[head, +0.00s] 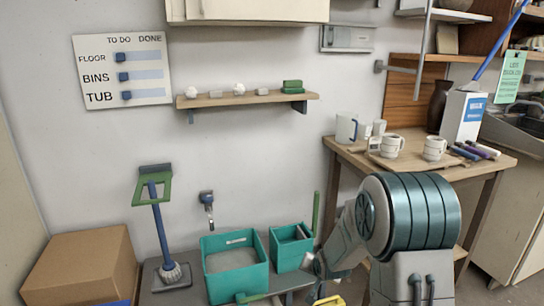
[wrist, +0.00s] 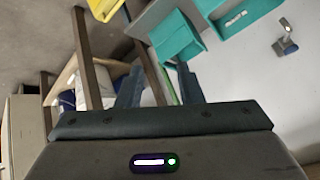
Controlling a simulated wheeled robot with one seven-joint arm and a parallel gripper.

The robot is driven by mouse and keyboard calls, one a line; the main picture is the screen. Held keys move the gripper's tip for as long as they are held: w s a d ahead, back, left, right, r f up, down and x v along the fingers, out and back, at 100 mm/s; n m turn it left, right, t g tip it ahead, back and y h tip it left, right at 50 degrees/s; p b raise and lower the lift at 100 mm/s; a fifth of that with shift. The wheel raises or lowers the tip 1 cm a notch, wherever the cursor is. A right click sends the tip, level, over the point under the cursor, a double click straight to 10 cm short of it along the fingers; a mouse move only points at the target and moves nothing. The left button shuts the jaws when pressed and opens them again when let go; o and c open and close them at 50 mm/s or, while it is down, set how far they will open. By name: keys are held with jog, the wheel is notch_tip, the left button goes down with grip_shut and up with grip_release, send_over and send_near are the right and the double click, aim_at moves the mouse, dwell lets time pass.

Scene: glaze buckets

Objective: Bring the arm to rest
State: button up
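My arm (head: 408,215) is folded at the lower right of the head view, in front of the wooden table. My gripper (wrist: 160,80) shows in the wrist view with its two dark fingers apart and nothing visible held between them. In the head view the arm's far end is low, just right of the smaller teal bucket (head: 291,250), and its fingers cannot be made out clearly. The larger teal bucket (head: 236,284) stands to the left of the smaller one. Both buckets also show upside down at the top of the wrist view.
The wooden table (head: 492,165) at right holds several mugs, a tray and a white box (head: 462,116). A green-topped blue brush (head: 158,215) stands left of the buckets. A cardboard box (head: 85,268) is at lower left. A shelf (head: 250,99) and TO DO board (head: 122,70) are on the wall.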

jog(key=s+d+r+n+g+p, duration=0.1)
jog(key=s+r+p, duration=0.2)
jog(key=s+r, duration=0.6)
jog(key=s+d+r+n+g+p, duration=0.15)
jog(key=s+r+p, duration=0.25)
jog(key=s+r, duration=0.5)
jog(key=s+r+n+g+p, duration=0.2)
jog(key=s+r+p, duration=0.2)
jog(key=s+r, duration=0.6)
jog(key=s, duration=0.3)
jog(key=shift+s+a+r+h, duration=0.15)
jog(key=shift+a+r+h, duration=0.1)
jog(key=shift+r+h, duration=0.05)
jog(key=shift+d+g, duration=0.15)
jog(key=shift+g, duration=0.1)
